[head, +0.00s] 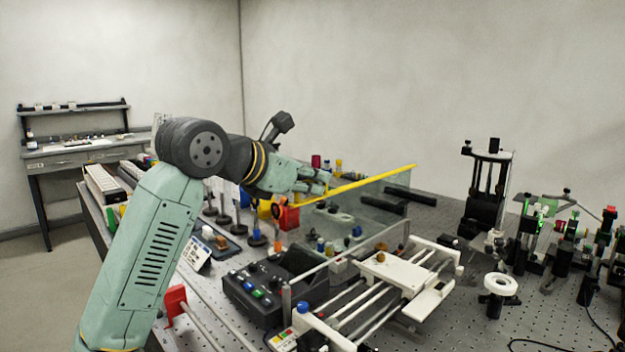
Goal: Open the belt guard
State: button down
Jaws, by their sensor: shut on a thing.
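The belt guard (390,208) looks like a clear panel with a yellow top edge. It stands raised in the middle of the bench, behind a white rail-and-carriage unit (385,268). My gripper (325,184) reaches in from the left and is shut on the yellow edge of the belt guard, near its left end. The fingers hide part of that edge. The guard's hinge and exact angle cannot be made out.
A black control box (262,290) with coloured buttons sits left of the rail unit. A red block (289,218) and several small posts stand below my gripper. Optical mounts and a white ring stand (500,285) fill the right side. Bare perforated bench (470,325) shows at front right.

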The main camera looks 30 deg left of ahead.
jog(key=c, duration=1.7)
grip_release()
jog(key=shift+a+f, duration=0.1)
jog(key=shift+f, duration=0.1)
jog(key=shift+s, duration=0.1)
jog(key=v, duration=1.2)
jog(key=shift+r, duration=0.15)
